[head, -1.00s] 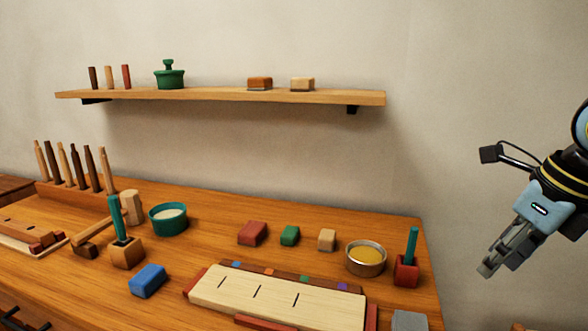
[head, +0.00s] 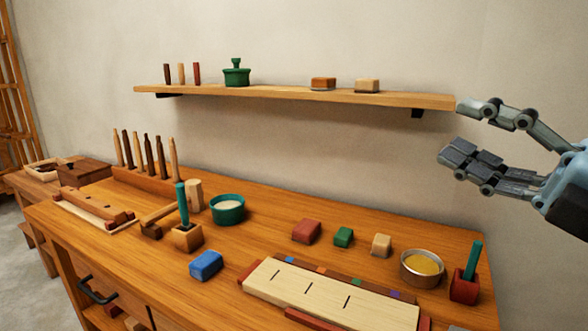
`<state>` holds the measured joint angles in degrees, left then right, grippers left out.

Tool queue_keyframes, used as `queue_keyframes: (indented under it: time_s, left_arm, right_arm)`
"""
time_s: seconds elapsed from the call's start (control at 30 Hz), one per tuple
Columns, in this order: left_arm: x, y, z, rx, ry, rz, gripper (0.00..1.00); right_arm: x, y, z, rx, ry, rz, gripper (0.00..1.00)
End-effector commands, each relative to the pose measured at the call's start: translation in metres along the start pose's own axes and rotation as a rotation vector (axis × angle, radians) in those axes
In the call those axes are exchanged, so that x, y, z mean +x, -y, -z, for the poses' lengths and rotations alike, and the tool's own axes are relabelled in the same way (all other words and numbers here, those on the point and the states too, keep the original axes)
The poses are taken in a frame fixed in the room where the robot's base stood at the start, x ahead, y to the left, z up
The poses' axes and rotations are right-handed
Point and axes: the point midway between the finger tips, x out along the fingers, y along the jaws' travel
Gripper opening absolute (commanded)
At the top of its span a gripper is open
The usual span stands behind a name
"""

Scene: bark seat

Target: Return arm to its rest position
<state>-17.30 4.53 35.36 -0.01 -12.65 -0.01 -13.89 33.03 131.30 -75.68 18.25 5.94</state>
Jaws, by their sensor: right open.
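My right gripper (head: 462,132) is at the right side of the head view, in the air above the right end of the workbench (head: 340,215). Its fingers are spread and nothing is between them. In the picture the fingers reach left toward the right end of the wall shelf (head: 300,93); I cannot tell whether they are near it in depth. My left gripper is not in view.
On the bench are a pale board (head: 330,293), a teal bowl (head: 227,209), a metal bowl (head: 422,268), a blue block (head: 206,265), a red block (head: 307,231) and a red holder with a teal stick (head: 465,285). A green lidded pot (head: 236,74) stands on the shelf.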

Motion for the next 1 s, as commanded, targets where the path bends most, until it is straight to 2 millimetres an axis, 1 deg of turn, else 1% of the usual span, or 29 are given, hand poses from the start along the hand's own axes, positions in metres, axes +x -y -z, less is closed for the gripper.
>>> queue_keyframes:
  time_s: [0.03, 0.07, 0.1, 0.13, 0.17, 0.2, 0.23, 0.27, 0.3, 0.37, 0.4, 0.47, 0.5, 0.57, 0.6, 0.67, 0.7, 0.87, 1.0]
  left_arm:
    - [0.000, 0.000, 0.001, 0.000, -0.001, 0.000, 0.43]
    - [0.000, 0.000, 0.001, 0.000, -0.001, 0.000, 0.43]
    - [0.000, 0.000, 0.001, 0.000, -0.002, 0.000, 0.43]
    - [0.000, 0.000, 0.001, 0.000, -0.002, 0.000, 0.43]
    - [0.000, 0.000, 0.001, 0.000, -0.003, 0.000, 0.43]
    - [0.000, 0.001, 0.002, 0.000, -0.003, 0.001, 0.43]
    - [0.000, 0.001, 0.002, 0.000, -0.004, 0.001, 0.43]
    - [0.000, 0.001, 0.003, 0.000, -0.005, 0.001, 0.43]
    - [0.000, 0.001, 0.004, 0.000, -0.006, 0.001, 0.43]
    - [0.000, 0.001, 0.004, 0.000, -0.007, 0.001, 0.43]
    - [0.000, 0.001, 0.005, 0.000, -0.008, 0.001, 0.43]
    - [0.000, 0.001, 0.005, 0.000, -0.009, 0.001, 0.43]
    - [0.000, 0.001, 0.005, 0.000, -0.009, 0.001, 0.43]
    - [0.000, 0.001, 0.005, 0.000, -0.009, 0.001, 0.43]
    - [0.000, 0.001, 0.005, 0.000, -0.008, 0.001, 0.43]
    - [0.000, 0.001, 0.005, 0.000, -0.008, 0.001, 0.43]
    - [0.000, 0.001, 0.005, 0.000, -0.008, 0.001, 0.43]
    - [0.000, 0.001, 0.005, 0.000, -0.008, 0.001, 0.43]
    - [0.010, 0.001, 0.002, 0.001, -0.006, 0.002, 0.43]
  right_arm:
    - [-0.007, -0.005, -0.021, 0.136, 0.162, -0.045, 0.43]
    - [-0.013, -0.005, -0.036, 0.218, 0.264, -0.064, 0.43]
    - [-0.025, 0.001, -0.054, 0.330, 0.401, -0.076, 0.43]
    - [-0.037, 0.009, -0.066, 0.415, 0.503, -0.077, 0.43]
    - [-0.049, 0.020, -0.076, 0.502, 0.605, -0.069, 0.43]
    - [-0.068, 0.039, -0.084, 0.618, 0.739, -0.045, 0.43]
    - [-0.084, 0.055, -0.087, 0.704, 0.837, -0.018, 0.43]
    - [-0.100, 0.072, -0.086, 0.790, 0.932, 0.018, 0.43]
    - [-0.121, 0.097, -0.079, 0.904, 1.053, 0.078, 0.43]
    - [-0.150, 0.129, -0.060, 1.054, 1.205, 0.180, 0.43]
    - [-0.166, 0.145, -0.044, 1.138, 1.285, 0.249, 0.43]
    - [-0.186, 0.165, -0.018, 1.242, 1.379, 0.352, 0.43]
    - [-0.197, 0.174, -0.001, 1.302, 1.428, 0.417, 0.43]
    - [-0.211, 0.184, 0.024, 1.380, 1.489, 0.514, 0.43]
    - [-0.219, 0.189, 0.041, 1.426, 1.522, 0.576, 0.43]
    - [-0.230, 0.194, 0.065, 1.488, 1.563, 0.667, 0.43]
    - [-0.236, 0.196, 0.081, 1.527, 1.585, 0.728, 0.43]
    - [-0.258, 0.194, 0.140, 1.657, 1.643, 0.971, 0.43]
    - [-0.267, 0.253, 0.149, 1.651, 1.664, 0.994, 0.43]
